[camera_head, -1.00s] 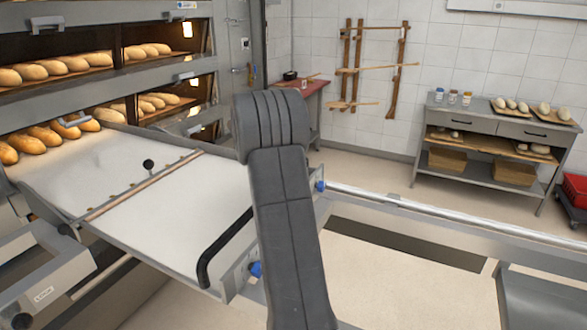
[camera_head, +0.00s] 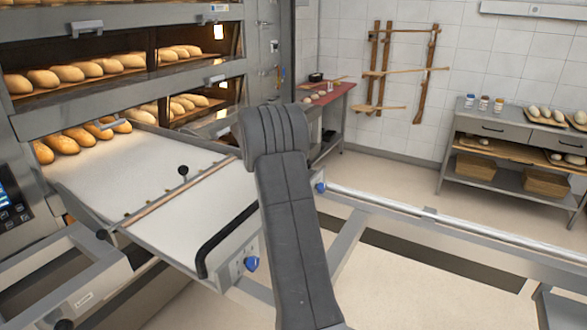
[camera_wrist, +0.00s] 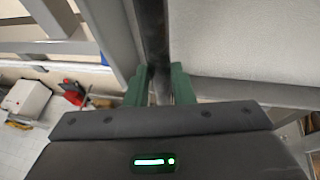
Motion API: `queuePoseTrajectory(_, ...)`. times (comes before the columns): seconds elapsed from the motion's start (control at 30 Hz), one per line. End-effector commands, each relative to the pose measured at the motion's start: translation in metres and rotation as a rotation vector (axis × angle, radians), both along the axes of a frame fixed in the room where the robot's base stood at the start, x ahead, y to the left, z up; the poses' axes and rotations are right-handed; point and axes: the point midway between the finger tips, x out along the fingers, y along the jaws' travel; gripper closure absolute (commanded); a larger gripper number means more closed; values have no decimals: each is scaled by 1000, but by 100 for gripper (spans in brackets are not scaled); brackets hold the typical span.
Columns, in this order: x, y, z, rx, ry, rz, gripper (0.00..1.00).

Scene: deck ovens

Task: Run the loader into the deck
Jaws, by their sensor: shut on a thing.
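The bar appears to be the handle. In the head view my arm hides the gripper.
Loaves (camera_head: 78,138) lie in a row at the deck mouth, with more on the decks above. The oven (camera_head: 130,50) stands at left. A steel rail (camera_head: 430,213) runs to the right. A red-topped table (camera_head: 330,95) and a shelf unit (camera_head: 505,185) stand by the tiled wall.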

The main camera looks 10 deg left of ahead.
Motion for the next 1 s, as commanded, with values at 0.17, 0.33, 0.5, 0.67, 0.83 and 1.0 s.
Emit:
queuePoseTrajectory(0.17,1,4,4,9,-12,6,100)
queuePoseTrajectory(0.33,1,3,3,7,-9,5,57)
queuePoseTrajectory(0.5,1,2,2,5,-6,3,57)
queuePoseTrajectory(0.67,-1,4,6,5,-6,3,57)
queuePoseTrajectory(0.83,-10,11,30,7,-9,3,57)
queuePoseTrajectory(1.0,-22,23,67,8,-10,6,57)
